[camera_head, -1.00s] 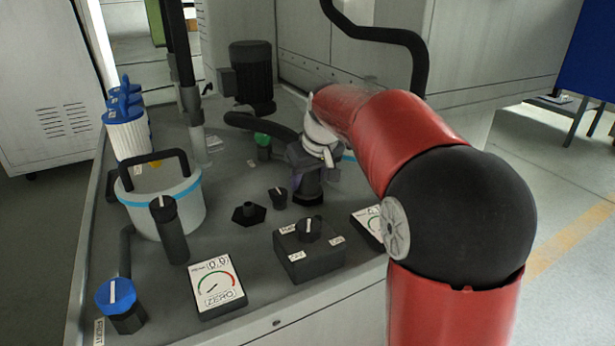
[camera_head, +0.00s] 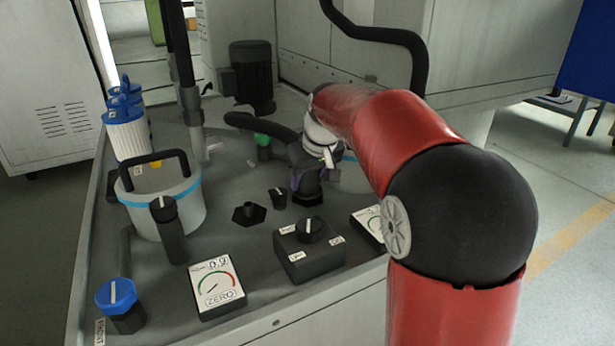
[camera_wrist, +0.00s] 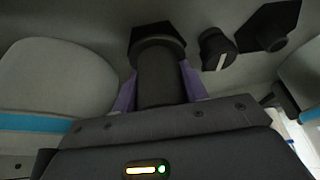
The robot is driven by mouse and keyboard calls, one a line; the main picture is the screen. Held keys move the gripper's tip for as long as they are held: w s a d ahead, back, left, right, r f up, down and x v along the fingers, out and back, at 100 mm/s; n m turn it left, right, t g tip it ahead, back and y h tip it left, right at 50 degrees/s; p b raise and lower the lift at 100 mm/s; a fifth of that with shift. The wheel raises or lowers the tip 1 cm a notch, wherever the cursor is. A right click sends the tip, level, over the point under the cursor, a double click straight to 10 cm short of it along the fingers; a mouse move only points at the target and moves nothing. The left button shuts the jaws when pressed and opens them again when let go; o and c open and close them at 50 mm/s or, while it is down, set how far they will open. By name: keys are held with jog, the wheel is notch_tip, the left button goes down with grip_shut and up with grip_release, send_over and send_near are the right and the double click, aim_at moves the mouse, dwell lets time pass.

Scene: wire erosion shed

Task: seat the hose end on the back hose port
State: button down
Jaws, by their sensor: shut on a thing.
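My gripper (camera_head: 312,183) is shut on the black hose end (camera_wrist: 162,78), with purple fingers on both sides of it in the wrist view. The black hose (camera_head: 262,128) runs from the left to behind my gripper. Below the hose end is a black hexagonal port (camera_wrist: 155,34), whose base also shows under my gripper in the head view (camera_head: 308,199). The hose end lines up with this port and looks to meet it; I cannot tell how far it is pushed on. Another hexagonal port (camera_head: 248,214) stands bare, nearer and to the left.
A small black knob (camera_head: 278,198) stands between the ports. A switch box (camera_head: 308,255) and a gauge (camera_head: 217,286) are in front. A pale bucket with a blue band (camera_head: 190,205) is at left. Another pale rounded container (camera_wrist: 50,80) is close beside my gripper.

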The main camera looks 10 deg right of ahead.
jog(key=shift+f+b, duration=0.5)
jog(key=shift+f, duration=0.05)
dwell(0.4)
jog(key=c, duration=1.1)
grip_release()
jog(key=shift+o, duration=0.2)
jog(key=shift+f, duration=0.1)
jog(key=p+v, duration=0.6)
jog(key=v, duration=0.5)
jog(key=shift+s, duration=0.15)
